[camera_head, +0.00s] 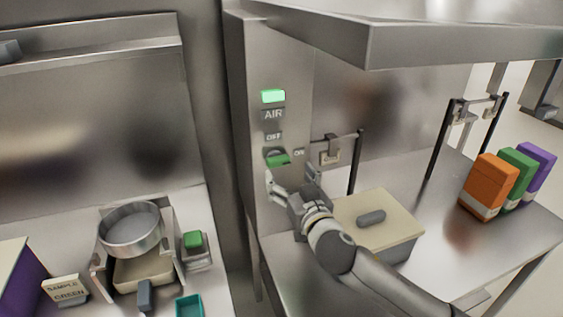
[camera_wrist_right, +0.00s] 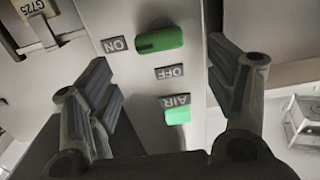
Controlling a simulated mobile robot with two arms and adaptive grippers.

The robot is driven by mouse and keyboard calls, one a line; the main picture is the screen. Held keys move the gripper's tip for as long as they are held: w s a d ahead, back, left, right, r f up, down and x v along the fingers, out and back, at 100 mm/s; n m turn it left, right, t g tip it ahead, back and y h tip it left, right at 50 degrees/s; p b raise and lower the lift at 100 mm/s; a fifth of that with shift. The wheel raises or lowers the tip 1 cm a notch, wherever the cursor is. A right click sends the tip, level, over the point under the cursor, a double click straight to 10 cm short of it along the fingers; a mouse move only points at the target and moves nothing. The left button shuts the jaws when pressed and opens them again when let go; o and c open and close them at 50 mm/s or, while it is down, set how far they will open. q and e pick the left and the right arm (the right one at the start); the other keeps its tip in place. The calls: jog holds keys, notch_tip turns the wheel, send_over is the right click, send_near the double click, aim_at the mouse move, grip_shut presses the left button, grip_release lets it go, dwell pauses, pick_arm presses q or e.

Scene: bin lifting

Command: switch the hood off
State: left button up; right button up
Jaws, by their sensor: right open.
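The hood's control panel (camera_head: 258,125) carries a lit green lamp (camera_head: 273,96) above an AIR label, with OFF and ON labels below. The green knob (camera_head: 277,159) sits under the OFF label, left of the ON label. In the right wrist view the panel appears upside down; the knob (camera_wrist_right: 160,40) lies lengthwise toward the ON label (camera_wrist_right: 114,44), and the lamp (camera_wrist_right: 178,116) glows green. My right gripper (camera_head: 292,180) is open just below the knob, its fingers spread to either side of it in the wrist view, with no visible contact. My left gripper is out of view.
A lidded box (camera_head: 385,225) stands on the steel counter beneath my right forearm. Orange (camera_head: 489,185), green and purple boxes stand at the right. The steel hood edge (camera_head: 420,45) overhangs above. A round pan (camera_head: 131,228) sits on a device at the left.

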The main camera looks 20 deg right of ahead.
aim_at(280, 162)
jog(key=shift+w+a+p, duration=0.1)
jog(key=shift+w+p, duration=0.55)
jog(key=shift+w, duration=2.45)
jog(key=c, duration=1)
